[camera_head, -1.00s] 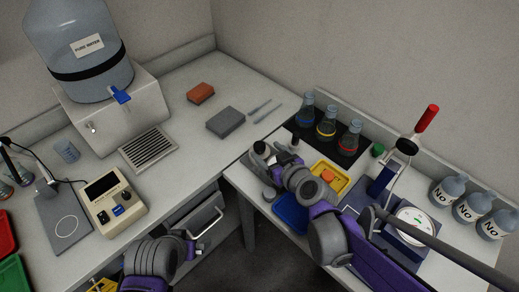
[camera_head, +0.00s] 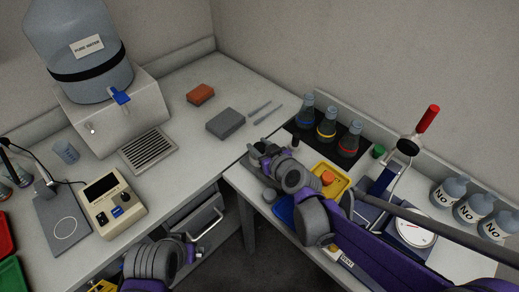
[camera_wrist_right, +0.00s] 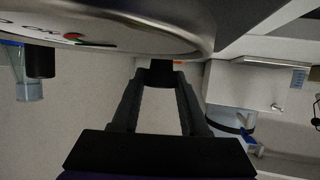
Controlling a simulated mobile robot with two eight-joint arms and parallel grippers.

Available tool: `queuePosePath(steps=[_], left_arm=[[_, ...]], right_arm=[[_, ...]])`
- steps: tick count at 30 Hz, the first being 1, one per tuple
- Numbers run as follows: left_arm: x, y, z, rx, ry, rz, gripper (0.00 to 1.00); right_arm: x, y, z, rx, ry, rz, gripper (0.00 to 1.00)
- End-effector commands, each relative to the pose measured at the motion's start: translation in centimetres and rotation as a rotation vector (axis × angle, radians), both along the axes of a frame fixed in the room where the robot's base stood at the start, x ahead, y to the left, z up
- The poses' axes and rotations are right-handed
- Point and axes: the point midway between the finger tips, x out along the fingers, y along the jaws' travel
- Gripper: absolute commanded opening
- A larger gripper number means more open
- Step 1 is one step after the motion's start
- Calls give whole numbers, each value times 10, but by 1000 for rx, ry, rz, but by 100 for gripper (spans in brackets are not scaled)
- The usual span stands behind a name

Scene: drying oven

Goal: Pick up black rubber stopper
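In the right wrist view, a small black block (camera_wrist_right: 161,72), which looks like the black rubber stopper, sits between the tips of my right gripper. The two dark fingers close in on its sides. In the head view my right gripper (camera_head: 258,152) is over the left end of the right bench, and its own wrist hides most of what it holds. Another black upright piece (camera_head: 295,139) stands close by, near the flasks. My left gripper (camera_head: 192,248) is low in the head view, in front of the left bench; its fingers are too small to read.
Several flasks with coloured bands (camera_head: 326,126) stand on a black mat behind. A yellow tray (camera_head: 346,178) and a blue tray (camera_head: 284,210) are under and beside my right arm. White-labelled bottles (camera_head: 447,190) stand at the right. A grey block (camera_head: 225,123) lies on the left bench.

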Motion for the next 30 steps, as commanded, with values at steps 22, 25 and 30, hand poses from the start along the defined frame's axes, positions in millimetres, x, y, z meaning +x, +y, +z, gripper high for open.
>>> queuePosePath(steps=[22, 25, 30], left_arm=[[1, 0, 10, 0, -3, 0, 100], [2, 0, 14, 0, -5, 0, 100], [3, 0, 18, 0, -6, 0, 100]], right_arm=[[0, 0, 41, 0, -1, 0, 0], [0, 0, 62, 0, -1, 0, 0], [0, 0, 89, 0, 0, 1, 0]])
